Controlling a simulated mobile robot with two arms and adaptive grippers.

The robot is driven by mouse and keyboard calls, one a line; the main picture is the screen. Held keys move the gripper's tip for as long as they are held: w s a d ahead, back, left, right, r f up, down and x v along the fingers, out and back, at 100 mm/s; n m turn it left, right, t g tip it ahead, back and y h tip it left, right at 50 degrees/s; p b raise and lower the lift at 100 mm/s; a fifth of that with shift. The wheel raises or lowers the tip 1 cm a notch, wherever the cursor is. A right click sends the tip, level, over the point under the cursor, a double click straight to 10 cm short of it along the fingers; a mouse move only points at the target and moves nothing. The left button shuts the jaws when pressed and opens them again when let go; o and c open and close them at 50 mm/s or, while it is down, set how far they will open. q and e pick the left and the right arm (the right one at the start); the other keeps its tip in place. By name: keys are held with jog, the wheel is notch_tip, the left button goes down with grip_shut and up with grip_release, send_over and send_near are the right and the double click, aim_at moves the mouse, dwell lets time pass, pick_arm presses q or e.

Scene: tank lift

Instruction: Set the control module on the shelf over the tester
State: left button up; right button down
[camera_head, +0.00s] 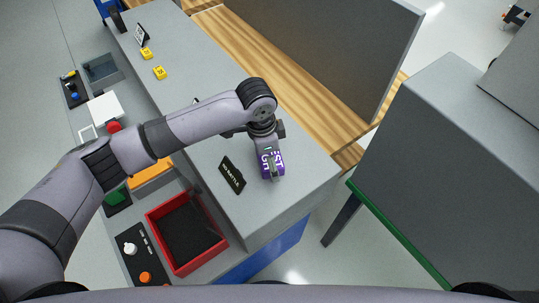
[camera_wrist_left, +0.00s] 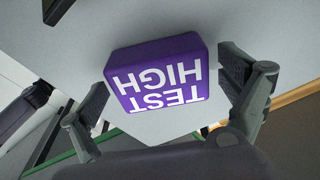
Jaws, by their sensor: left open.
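A purple block with white lettering "TEST HIGH" (camera_head: 277,157), apparently the control module, is on the grey shelf top (camera_head: 300,180) near its front right corner. In the left wrist view the block (camera_wrist_left: 160,72) sits between the fingers, its lettering upside down, with the grey surface (camera_wrist_left: 150,25) behind it. My left gripper (camera_head: 270,170) is at the block, partly covering it. Its fingers (camera_wrist_left: 165,85) are open, one on each side, with gaps visible in the wrist view. My right gripper is not in view. I cannot make out the tester.
A black sign (camera_head: 232,175) stands just left of the block. Small yellow blocks (camera_head: 159,72) are farther back on the shelf. A red tray (camera_head: 180,266) lies lower, at the front. A grey cabinet (camera_head: 435,150) stands at right. The middle of the shelf is largely clear.

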aim_at(265, 157)
pick_arm(q)
notch_tip(265, 157, up, 12)
jog(key=a+b, duration=0.1)
jog(key=b, duration=0.2)
jog(key=shift+s+a, duration=0.2)
jog(key=shift+r, duration=0.1)
dwell(0.4)
